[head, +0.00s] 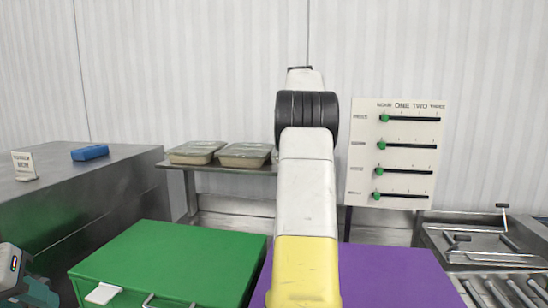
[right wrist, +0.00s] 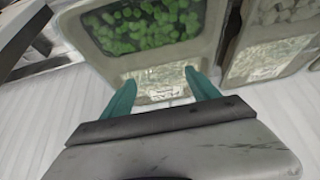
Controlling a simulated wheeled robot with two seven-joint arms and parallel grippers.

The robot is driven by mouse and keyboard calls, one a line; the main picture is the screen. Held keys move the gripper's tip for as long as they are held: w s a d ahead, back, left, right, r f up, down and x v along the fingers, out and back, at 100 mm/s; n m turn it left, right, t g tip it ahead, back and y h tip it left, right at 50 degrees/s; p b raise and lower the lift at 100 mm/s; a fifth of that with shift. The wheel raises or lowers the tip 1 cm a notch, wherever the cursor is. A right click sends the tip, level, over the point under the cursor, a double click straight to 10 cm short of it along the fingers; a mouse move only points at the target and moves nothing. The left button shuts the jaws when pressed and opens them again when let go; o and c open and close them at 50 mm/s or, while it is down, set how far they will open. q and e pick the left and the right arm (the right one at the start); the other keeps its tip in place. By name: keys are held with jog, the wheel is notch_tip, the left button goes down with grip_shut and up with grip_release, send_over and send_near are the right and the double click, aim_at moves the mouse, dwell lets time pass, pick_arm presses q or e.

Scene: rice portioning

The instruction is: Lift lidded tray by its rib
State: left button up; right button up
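Two lidded trays stand side by side on the back shelf in the head view, a left one (head: 195,152) and a right one (head: 243,155), whose right end meets my right arm. In the right wrist view one tray (right wrist: 150,62) shows a green-filled compartment and a pale, rice-like one, with a pale rib between them. My right gripper (right wrist: 160,90) is open, its two teal fingers apart over the pale compartment. Contact with the tray cannot be told. The right gripper is hidden in the head view. My left gripper (head: 32,288) is partly visible at the lower left.
A second tray (right wrist: 275,50) is close on the right in the wrist view. The shelf (head: 230,170) is narrow. A green box (head: 170,262) and a purple surface (head: 390,272) lie in front. A slider board (head: 394,155) stands right of my arm.

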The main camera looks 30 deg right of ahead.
jog(key=c, duration=0.7)
jog(key=shift+c, duration=0.4)
jog(key=shift+r, duration=0.15)
